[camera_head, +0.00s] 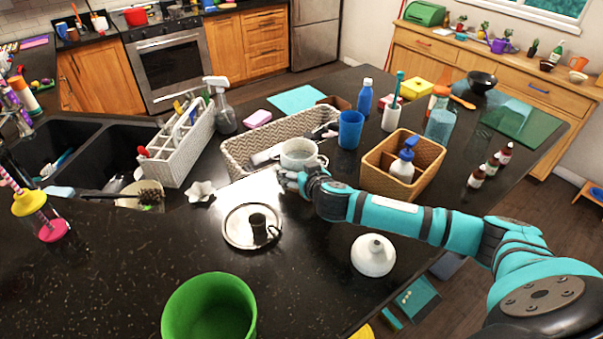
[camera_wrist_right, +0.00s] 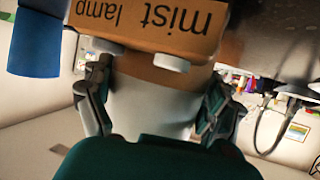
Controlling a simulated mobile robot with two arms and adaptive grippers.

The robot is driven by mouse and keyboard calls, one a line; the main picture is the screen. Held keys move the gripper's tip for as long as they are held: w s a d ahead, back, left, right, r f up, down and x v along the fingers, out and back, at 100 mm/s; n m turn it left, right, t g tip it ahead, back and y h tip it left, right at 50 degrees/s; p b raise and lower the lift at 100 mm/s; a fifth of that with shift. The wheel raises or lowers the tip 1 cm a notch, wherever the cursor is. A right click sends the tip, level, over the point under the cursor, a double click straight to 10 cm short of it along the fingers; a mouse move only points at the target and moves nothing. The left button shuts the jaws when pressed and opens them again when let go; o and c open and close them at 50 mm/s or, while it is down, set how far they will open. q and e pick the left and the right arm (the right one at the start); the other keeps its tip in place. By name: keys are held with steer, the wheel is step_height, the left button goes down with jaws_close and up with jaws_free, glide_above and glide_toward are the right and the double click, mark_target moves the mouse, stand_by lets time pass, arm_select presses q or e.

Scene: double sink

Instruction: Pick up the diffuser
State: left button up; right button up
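The diffuser (camera_head: 299,149) is a pale, round piece with an open-looking top, just in front of the woven basket. In the right wrist view the diffuser (camera_wrist_right: 150,100) has a white body and a brown band reading "mist" and "lamp" upside down, with two white buttons. My right gripper (camera_wrist_right: 155,105) has one finger on each side of the white body, and both seem to touch it. In the head view my right gripper (camera_head: 292,180) is at its near side. Whether the diffuser rests on the counter is unclear. My left gripper is not in view.
A white domed piece with a knob (camera_head: 373,258) lies near the counter's front edge. A round tray (camera_head: 234,228) holds a dark cup. A wicker caddy (camera_head: 378,180), a blue cup (camera_head: 350,130) and a green pot (camera_head: 210,312) stand nearby.

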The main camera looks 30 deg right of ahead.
steer(key=c, duration=0.9)
steer(key=shift+c, duration=0.6)
steer(key=shift+r, duration=0.1)
